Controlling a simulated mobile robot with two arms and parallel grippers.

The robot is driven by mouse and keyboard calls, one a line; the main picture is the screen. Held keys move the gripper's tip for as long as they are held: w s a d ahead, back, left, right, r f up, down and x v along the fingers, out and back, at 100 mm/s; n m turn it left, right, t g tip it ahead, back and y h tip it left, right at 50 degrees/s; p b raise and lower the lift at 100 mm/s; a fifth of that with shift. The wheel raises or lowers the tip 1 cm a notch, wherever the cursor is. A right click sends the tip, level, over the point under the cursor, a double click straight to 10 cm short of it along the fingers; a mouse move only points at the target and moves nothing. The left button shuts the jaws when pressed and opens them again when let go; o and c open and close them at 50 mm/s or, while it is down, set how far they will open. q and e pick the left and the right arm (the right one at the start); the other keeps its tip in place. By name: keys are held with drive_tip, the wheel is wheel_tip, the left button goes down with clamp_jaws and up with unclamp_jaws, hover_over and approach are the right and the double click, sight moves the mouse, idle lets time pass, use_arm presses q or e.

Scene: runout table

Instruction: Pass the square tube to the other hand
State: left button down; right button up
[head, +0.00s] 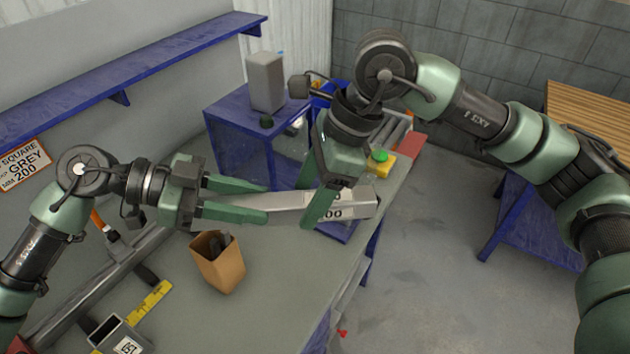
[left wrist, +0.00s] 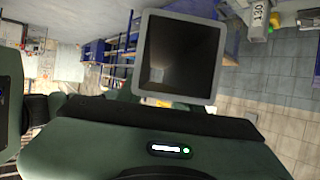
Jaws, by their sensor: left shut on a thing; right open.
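The grey square tube (head: 278,202) is held level above the table, with a white label bearing black print near its right end. My left gripper (head: 266,202) is shut on its left part. Its hollow open end (left wrist: 180,58) faces the camera in the left wrist view. My right gripper (head: 318,206) comes down from above near the tube's right part and is open. One of its fingers crosses in front of the tube; the other is mostly hidden, so contact cannot be told.
A cardboard box (head: 219,265) stands on the table (head: 262,290) below the tube. Another square piece (head: 121,338) and a yellow rule (head: 150,300) lie front left. A blue cabinet (head: 232,112) bears a grey block (head: 266,82). A green button on a yellow box (head: 380,163) is behind the right gripper.

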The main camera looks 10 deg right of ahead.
use_arm(q)
drive_tip(key=shift+r, duration=0.1)
use_arm(e)
clamp_jaws()
use_arm(q)
drive_tip(key=c, duration=0.8)
unclamp_jaws()
drive_tip(key=shift+c, duration=0.2)
drive_tip(key=shift+a, duration=0.1)
drive_tip(key=v, duration=1.1)
drive_tip(key=shift+a, duration=0.4)
